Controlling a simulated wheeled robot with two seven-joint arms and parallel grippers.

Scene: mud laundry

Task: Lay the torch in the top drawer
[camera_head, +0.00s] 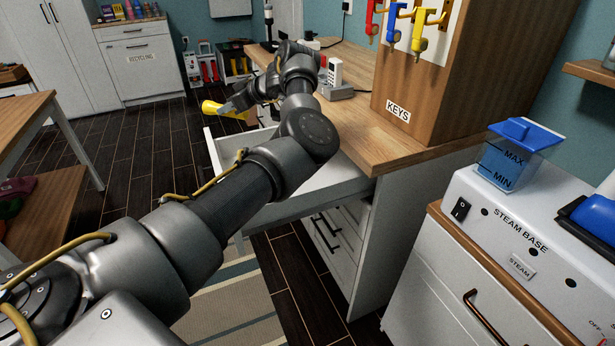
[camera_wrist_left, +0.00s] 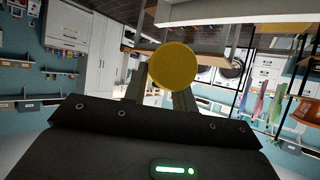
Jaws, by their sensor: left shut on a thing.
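The yellow torch (camera_head: 211,107) is held in my left gripper (camera_head: 236,105), which is shut on it. In the head view the torch lies roughly level, at the outer left edge of the open top drawer (camera_head: 213,152) and above it. In the left wrist view the torch's round yellow end (camera_wrist_left: 174,68) shows between the two fingers of the left gripper (camera_wrist_left: 163,92). The top drawer is pulled out under the wooden worktop. My left arm hides much of its inside, so I cannot tell what is in there. My right gripper is not in view.
The worktop (camera_head: 375,132) carries a white handset on a grey base (camera_head: 335,78) beside my wrist. A wooden key cabinet (camera_head: 440,100) stands on its right. The steam base (camera_head: 500,215) is at the front right. Lower drawers (camera_head: 335,240) are shut.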

